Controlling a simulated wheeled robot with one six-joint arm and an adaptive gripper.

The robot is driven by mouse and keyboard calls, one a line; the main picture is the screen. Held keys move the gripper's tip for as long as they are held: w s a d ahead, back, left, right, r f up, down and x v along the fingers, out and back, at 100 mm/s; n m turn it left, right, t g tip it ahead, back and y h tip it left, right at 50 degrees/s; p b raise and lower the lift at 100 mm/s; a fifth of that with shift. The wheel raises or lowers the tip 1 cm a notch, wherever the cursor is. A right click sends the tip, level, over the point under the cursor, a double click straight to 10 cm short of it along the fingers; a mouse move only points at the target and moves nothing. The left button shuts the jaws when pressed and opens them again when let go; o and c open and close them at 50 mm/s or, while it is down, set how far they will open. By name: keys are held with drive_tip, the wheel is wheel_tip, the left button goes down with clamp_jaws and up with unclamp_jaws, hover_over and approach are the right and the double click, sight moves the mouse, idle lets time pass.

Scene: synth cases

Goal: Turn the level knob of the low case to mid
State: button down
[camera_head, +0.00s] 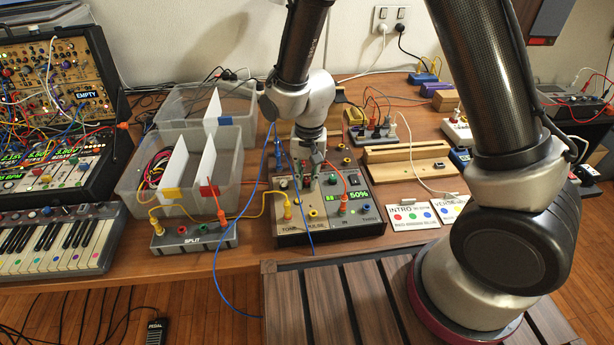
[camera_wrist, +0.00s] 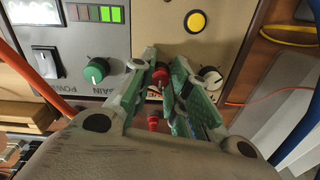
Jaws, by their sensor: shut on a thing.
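My gripper (camera_head: 314,180) is down over this panel. In the wrist view my gripper (camera_wrist: 164,68) is shut on a red knob (camera_wrist: 159,77), one finger on each side. The fingers hide part of the knob and its label. A green knob (camera_wrist: 96,71) marked GAIN is at left, and a pale knob with a dark pointer (camera_wrist: 211,78) is at right.
A yellow button (camera_wrist: 196,21) and a power switch (camera_wrist: 47,62) are on the same panel. Red and yellow cables plug into the case close to my gripper. A grey SPLIT box (camera_head: 195,238) and clear bins (camera_head: 222,150) stand at left, a wooden stand (camera_head: 405,155) at right.

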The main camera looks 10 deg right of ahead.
sight(308, 180)
idle(0.5)
drive_tip(key=c, duration=1.3)
unclamp_jaws()
drive_tip(key=shift+c, duration=0.2)
wheel_tip(308, 180, up, 12)
drive_tip(key=shift+d, duration=0.2)
